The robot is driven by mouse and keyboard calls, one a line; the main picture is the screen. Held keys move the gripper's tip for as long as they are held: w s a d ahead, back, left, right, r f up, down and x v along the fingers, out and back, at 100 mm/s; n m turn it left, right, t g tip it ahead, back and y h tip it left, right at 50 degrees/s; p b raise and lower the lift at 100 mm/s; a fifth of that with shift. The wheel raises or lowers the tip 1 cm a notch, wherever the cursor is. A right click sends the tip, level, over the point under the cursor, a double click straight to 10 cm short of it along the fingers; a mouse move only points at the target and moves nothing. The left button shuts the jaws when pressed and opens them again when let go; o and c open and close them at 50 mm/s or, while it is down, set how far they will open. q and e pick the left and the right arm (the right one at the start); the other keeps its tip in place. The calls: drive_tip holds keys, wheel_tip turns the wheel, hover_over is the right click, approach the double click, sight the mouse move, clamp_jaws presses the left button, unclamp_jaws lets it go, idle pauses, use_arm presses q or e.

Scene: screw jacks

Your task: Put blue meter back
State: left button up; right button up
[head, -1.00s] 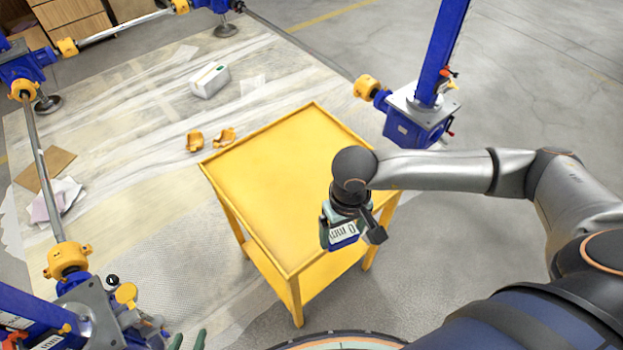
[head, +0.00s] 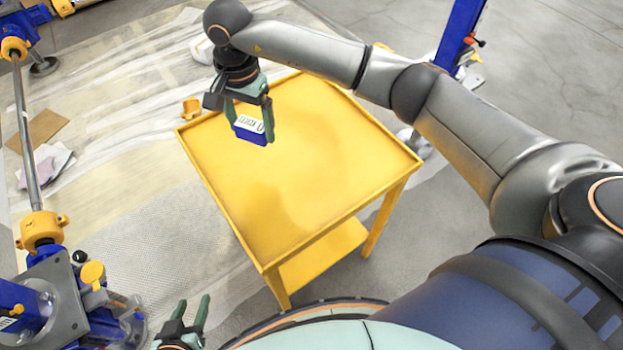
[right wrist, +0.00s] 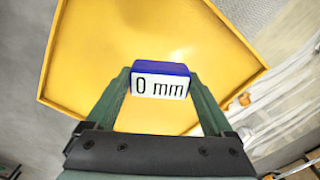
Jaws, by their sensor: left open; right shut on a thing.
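The blue meter (head: 250,133) has a white face, which reads "0 mm" in the right wrist view (right wrist: 160,82). My right gripper (head: 252,122) is shut on it, one finger on each side. It holds the meter over the far left part of the yellow table (head: 300,190). The table top looks bare; the height of the meter above it is hard to tell.
A screw jack with a grey plate (head: 62,300) stands at the lower left, joined to a long shaft (head: 24,115). Another blue jack post (head: 459,35) stands behind the table to the right. An orange part (head: 191,108) lies on the sheeted floor beyond the table.

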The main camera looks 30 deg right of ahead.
drive_tip(key=shift+w+a+r+m+b, duration=0.2)
drive_tip(key=shift+w+a+m, duration=0.1)
drive_tip(key=shift+a+m, duration=0.15)
drive_tip(key=shift+w+a+r+m+b, duration=0.1)
drive_tip(key=shift+w+a+m+b, duration=0.15)
drive_tip(key=shift+a+m, duration=0.15)
drive_tip(key=s+d+f+p, duration=0.1)
drive_tip(key=s+d+f, duration=0.3)
drive_tip(key=d, duration=0.4)
hover_over(312, 170)
drive_tip(key=f, duration=0.4)
drive_tip(key=shift+w+a+f, duration=0.25)
drive_tip(key=shift+a, duration=0.15)
drive_tip(key=shift+s+d+f, duration=0.15)
drive_tip(key=shift+d+f, duration=0.15)
drive_tip(key=shift+f, duration=0.1)
drive_tip(key=shift+d+f, duration=0.1)
drive_tip(key=shift+f, duration=1.55)
drive_tip(key=shift+f, duration=0.15)
drive_tip(key=o, duration=1.4)
drive_tip(key=shift+o, duration=0.2)
